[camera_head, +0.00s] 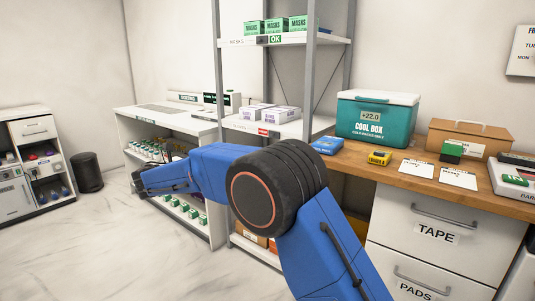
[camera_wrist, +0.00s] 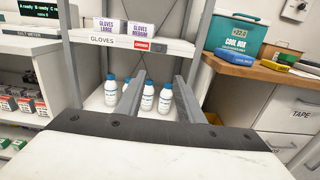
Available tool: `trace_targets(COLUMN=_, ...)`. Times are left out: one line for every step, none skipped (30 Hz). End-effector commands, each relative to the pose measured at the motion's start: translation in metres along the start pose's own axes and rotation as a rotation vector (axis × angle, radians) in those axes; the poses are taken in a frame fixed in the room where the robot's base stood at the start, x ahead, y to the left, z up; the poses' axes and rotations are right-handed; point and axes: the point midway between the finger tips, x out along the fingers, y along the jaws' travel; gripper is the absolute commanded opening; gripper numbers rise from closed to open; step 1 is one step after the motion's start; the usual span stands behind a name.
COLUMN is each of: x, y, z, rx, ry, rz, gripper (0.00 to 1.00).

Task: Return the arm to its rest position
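My arm is blue with a black joint and reaches out to the left in the head view. My gripper (camera_head: 139,181) is at its far end, in front of the white shelf unit. In the wrist view my gripper (camera_wrist: 158,85) has its two grey fingers apart, with nothing held between them. Several white bottles with blue caps (camera_wrist: 147,97) stand on a shelf behind the fingers. Parts of the shelf unit are hidden behind my arm in the head view.
A metal rack (camera_head: 217,75) holds glove boxes (camera_head: 281,115) and mask boxes. To the right, a wooden counter (camera_head: 400,178) bears a teal cool box (camera_head: 376,118) above drawers. A black bin (camera_head: 87,172) stands at the left. The floor at the lower left is clear.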

Motion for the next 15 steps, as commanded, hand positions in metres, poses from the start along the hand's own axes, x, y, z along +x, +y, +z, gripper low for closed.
trace_targets(x=-0.004, y=0.0, z=0.0, rx=0.0, ry=0.0, rz=0.0, gripper=0.35)
trace_targets(x=-0.007, y=0.0, z=0.0, rx=0.0, ry=0.0, rz=0.0, gripper=0.35)
trace_targets(x=-0.01, y=0.0, z=0.0, rx=0.0, ry=0.0, rz=0.0, gripper=0.35)
trace_targets(x=-0.013, y=0.0, z=0.0, rx=0.0, ry=0.0, rz=0.0, gripper=0.35)
trace_targets(x=-0.013, y=-0.003, z=0.002, rx=0.005, ry=0.004, rz=-0.005, gripper=0.35)
trace_targets(x=-0.01, y=-0.007, z=0.003, rx=0.012, ry=0.01, rz=-0.01, gripper=0.35)
trace_targets(x=-0.005, y=-0.011, z=0.004, rx=0.018, ry=0.017, rz=-0.012, gripper=0.35)
trace_targets(x=-0.002, y=-0.014, z=0.004, rx=0.022, ry=0.024, rz=-0.015, gripper=0.35)
trace_targets(x=0.001, y=-0.018, z=0.004, rx=0.028, ry=0.032, rz=-0.019, gripper=0.35)
trace_targets(x=0.003, y=-0.021, z=0.004, rx=0.032, ry=0.037, rz=-0.023, gripper=0.35)
trace_targets(x=0.004, y=-0.023, z=0.005, rx=0.038, ry=0.042, rz=-0.026, gripper=0.35)
trace_targets(x=0.007, y=-0.027, z=0.006, rx=0.046, ry=0.05, rz=-0.031, gripper=0.35)
trace_targets(x=0.01, y=-0.031, z=0.007, rx=0.053, ry=0.057, rz=-0.036, gripper=0.35)
trace_targets(x=0.013, y=-0.036, z=0.008, rx=0.06, ry=0.065, rz=-0.041, gripper=0.35)
trace_targets(x=0.017, y=-0.041, z=0.008, rx=0.069, ry=0.075, rz=-0.047, gripper=0.35)
